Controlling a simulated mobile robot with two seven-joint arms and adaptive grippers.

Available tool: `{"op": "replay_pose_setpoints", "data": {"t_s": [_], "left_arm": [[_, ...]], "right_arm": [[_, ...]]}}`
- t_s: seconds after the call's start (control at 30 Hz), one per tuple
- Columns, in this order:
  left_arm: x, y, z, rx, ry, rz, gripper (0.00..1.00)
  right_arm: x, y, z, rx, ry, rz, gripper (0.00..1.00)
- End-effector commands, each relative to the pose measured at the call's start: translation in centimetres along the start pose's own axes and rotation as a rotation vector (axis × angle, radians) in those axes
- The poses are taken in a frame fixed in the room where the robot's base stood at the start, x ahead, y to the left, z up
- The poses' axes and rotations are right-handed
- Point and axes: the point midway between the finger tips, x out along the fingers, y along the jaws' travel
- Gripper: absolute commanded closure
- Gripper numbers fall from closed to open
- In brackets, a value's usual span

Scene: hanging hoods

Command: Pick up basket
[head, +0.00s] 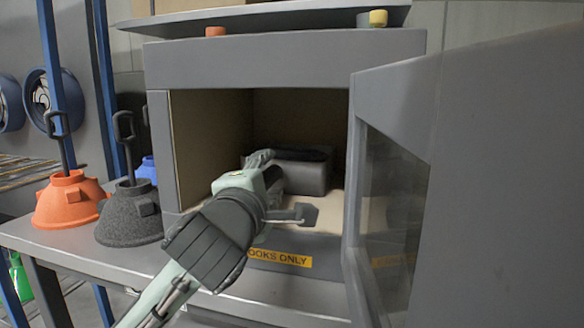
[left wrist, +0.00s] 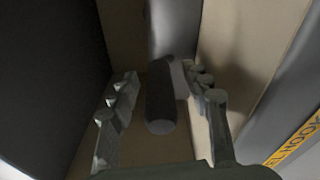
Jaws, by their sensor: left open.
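The basket (head: 305,172) is a dark grey box inside the open grey cabinet, resting on its light floor. My left gripper (head: 284,186) reaches through the opening to the front of the basket and hides part of it. In the left wrist view, the open fingers of my left gripper (left wrist: 162,92) stand on both sides of a dark rounded handle (left wrist: 160,100). The handle juts out from the grey basket body (left wrist: 172,30). Gaps show between the handle and both fingers. My right gripper is not in view.
The cabinet (head: 285,50) has its glass-paned door (head: 480,170) swung open on the right. Its side walls are close to my left gripper. An orange hood (head: 68,200) and a dark grey hood (head: 128,218) stand on the table to the left.

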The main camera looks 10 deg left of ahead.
Motion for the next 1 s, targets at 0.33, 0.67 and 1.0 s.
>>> {"op": "replay_pose_setpoints", "data": {"t_s": [0.33, 0.67, 1.0], "left_arm": [[0.02, 0.00, -0.02, 0.000, 0.000, 0.000, 0.81], [0.03, 0.00, -0.02, 0.001, 0.000, 0.000, 1.00], [0.04, 0.29, 0.00, -0.001, -0.001, 0.006, 1.00]], "right_arm": [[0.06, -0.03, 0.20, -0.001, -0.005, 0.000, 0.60], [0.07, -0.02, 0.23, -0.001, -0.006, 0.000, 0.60], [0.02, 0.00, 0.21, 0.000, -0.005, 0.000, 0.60]]}}
